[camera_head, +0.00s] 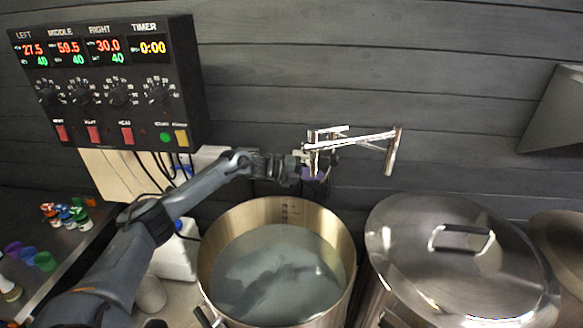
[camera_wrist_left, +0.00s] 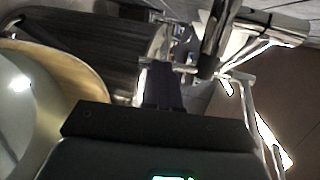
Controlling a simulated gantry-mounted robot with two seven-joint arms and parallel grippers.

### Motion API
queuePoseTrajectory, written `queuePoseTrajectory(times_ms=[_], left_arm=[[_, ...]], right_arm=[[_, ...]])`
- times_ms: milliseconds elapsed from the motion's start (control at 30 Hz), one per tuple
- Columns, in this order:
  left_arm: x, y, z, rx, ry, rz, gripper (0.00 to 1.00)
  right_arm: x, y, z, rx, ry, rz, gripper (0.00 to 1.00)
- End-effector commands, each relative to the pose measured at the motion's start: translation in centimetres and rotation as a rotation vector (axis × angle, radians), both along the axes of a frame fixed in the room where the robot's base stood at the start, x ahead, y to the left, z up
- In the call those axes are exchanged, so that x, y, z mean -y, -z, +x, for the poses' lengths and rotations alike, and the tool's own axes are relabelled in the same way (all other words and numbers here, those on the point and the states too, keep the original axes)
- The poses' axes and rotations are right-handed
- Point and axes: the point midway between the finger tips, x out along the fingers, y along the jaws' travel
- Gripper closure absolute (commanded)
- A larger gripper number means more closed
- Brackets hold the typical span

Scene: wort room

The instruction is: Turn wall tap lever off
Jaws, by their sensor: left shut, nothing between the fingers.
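The wall tap (camera_head: 365,138) is a chrome folding pipe on the back wall, with its spout hanging down at the right end. A small purplish part (camera_head: 318,174) shows low at the tap's left end. I cannot tell for certain whether it is the lever. My left gripper (camera_head: 301,168) is shut and empty, right beside that end of the tap. Whether it touches the tap is unclear. In the left wrist view, the gripper's dark fingers (camera_wrist_left: 162,84) are together, with chrome tap pipe (camera_wrist_left: 214,42) just ahead and to the right. My right gripper is not in view.
An open pot (camera_head: 345,235) of liquid stands below the tap. A lidded pot (camera_head: 395,215) stands to its right. A black control box (camera_head: 120,70) hangs on the wall at upper left. Coloured small items (camera_head: 65,214) lie on the left counter. A hood (camera_head: 560,110) juts out at right.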

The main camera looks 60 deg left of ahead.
Motion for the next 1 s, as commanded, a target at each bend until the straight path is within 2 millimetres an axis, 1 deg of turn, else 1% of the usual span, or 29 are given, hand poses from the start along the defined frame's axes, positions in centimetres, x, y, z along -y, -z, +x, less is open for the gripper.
queuePoseTrajectory(times_ms=[33, 167, 267, 400, 500, 700, 1000], left_arm=[[0.3, 0.4, 0.3, 0.009, 0.004, -0.006, 1.00], [0.6, 1.1, 0.6, 0.023, 0.004, -0.019, 1.00], [0.8, 2.0, 0.9, 0.064, 0.003, -0.054, 1.00], [1.1, 2.0, 1.2, 0.129, 0.003, -0.106, 1.00], [1.2, 1.9, 1.5, 0.163, 0.003, -0.133, 1.00], [1.3, 1.7, 1.6, 0.201, 0.002, -0.161, 1.00], [1.4, 1.5, 1.7, 0.212, 0.002, -0.170, 1.00]], right_arm=[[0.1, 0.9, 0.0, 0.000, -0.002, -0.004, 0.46], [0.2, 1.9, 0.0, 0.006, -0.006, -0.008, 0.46], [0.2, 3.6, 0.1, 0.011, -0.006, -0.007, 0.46], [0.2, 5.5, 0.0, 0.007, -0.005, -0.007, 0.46], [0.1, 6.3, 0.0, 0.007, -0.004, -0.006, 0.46], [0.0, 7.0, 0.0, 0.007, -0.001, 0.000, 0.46], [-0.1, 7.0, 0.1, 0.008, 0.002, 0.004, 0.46]])
